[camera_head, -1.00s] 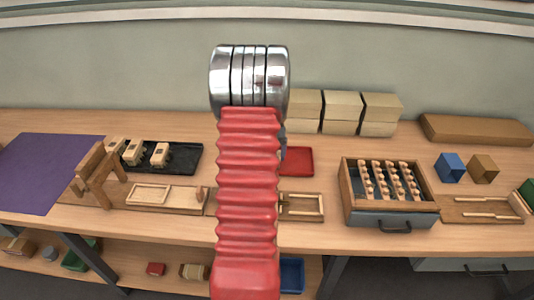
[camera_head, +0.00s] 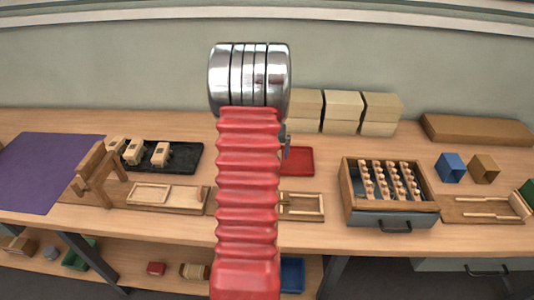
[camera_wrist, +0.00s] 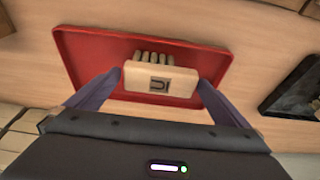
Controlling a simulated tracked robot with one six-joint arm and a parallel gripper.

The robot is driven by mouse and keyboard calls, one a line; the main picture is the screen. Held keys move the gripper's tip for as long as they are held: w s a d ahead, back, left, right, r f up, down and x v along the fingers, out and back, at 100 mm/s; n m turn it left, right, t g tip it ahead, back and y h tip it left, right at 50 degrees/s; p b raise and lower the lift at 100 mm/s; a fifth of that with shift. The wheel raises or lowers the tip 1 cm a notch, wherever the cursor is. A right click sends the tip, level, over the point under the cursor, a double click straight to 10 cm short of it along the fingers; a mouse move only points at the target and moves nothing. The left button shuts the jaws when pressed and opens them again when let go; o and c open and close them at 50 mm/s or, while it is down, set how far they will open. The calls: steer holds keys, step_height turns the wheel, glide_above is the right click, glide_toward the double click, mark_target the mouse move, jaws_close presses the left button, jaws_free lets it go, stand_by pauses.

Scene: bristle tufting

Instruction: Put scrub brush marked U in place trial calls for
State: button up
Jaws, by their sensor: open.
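The scrub brush marked U (camera_wrist: 160,82) is a pale wooden block with several bristle tufts. It lies in the red tray (camera_wrist: 85,45) in the wrist view, its letter facing the camera. My gripper (camera_wrist: 160,88) is open, with one dark finger beside each end of the block. Whether the fingers touch it I cannot tell. In the head view the red tray (camera_head: 299,160) shows right of my arm, and the brush is hidden. Three similar pale blocks (camera_head: 136,153) stand in a black tray (camera_head: 184,158) at the left.
A purple mat (camera_head: 45,170) lies far left beside a wooden stand (camera_head: 95,178). Wooden fixtures (camera_head: 165,197) line the front. A box of pegged pieces (camera_head: 390,190) stands right, near blue (camera_head: 449,167) and brown (camera_head: 484,168) blocks. Stacked pale boxes (camera_head: 342,108) are behind.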

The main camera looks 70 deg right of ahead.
steer(key=v, duration=1.1)
stand_by(0.6)
steer(key=w+a+r+n+t, duration=0.1)
steer(key=w+a+r+n, duration=0.3)
steer(key=w+a, duration=0.75)
steer(key=w+a+r+n+t, duration=0.1)
steer(key=w+a+r+n, duration=0.2)
steer(key=w+a+r, duration=0.8)
steer(key=s+a+f+n+t+y, duration=0.1)
steer(key=a+n, duration=0.1)
steer(key=a, duration=0.8)
steer(key=s+a+f+n+t, duration=0.1)
steer(key=a, duration=0.9)
steer(key=s+a+n+y, duration=0.1)
steer(key=s+a+n, duration=0.1)
steer(key=a, duration=0.5)
steer(key=s+a+f+n+t+y, duration=0.1)
steer(key=s+a+n, duration=0.2)
steer(key=s+a, duration=0.2)
steer(key=a, duration=0.3)
steer(key=shift+a, duration=0.3)
